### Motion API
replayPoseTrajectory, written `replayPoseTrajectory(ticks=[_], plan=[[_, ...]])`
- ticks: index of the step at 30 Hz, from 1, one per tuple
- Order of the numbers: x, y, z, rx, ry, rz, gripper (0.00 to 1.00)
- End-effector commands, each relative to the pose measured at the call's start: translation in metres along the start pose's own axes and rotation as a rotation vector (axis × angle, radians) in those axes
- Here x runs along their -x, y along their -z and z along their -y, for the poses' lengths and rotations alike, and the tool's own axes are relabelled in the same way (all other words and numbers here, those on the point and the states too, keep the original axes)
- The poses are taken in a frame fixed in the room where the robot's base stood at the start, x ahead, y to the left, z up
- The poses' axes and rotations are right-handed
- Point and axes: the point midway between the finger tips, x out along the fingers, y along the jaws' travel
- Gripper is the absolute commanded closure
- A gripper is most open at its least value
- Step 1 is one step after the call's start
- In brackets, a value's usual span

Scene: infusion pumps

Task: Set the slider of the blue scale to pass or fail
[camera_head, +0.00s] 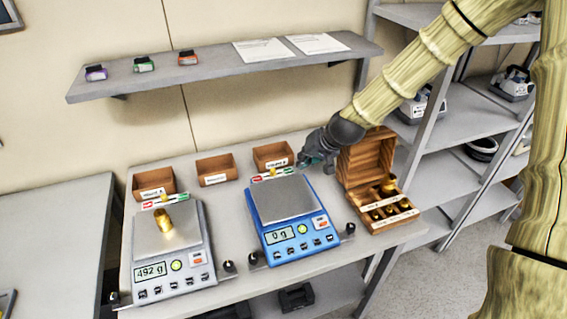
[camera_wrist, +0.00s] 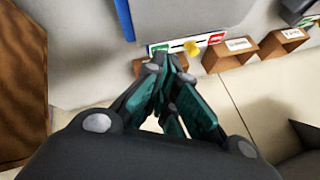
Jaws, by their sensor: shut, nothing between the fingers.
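The blue scale (camera_head: 283,238) stands on the table with an empty grey pan, and its display reads 0 g. Behind its pan is a slider strip (camera_head: 284,173) with a red end at left and a green end at right in the head view. The yellow slider knob (camera_head: 272,172) sits near the middle; it also shows in the wrist view (camera_wrist: 192,48), where green is at left and red at right. My gripper (camera_head: 305,162) is shut and empty at the green end of the strip. In the wrist view its fingertips (camera_wrist: 163,65) are beside the knob, apparently apart from it.
A grey scale (camera_head: 172,272) reading 492 g holds a brass weight (camera_head: 164,220). An open wooden weight box (camera_head: 366,160) stands close to my gripper at right. Small brown bins (camera_head: 216,168) line the table's back, below a wall shelf (camera_head: 215,72).

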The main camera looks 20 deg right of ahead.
Motion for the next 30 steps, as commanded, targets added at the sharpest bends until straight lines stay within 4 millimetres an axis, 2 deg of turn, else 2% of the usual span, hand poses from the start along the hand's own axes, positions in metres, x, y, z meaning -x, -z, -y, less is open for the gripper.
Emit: replayPoseTrajectory(ticks=[17, 22, 30], plan=[[-0.053, 0.000, 0.000, -0.002, 0.000, 0.002, 1.00], [-0.061, 0.000, 0.021, 0.000, 0.000, 0.002, 1.00], [-0.071, -0.001, 0.034, 0.000, 0.001, 0.000, 1.00]])
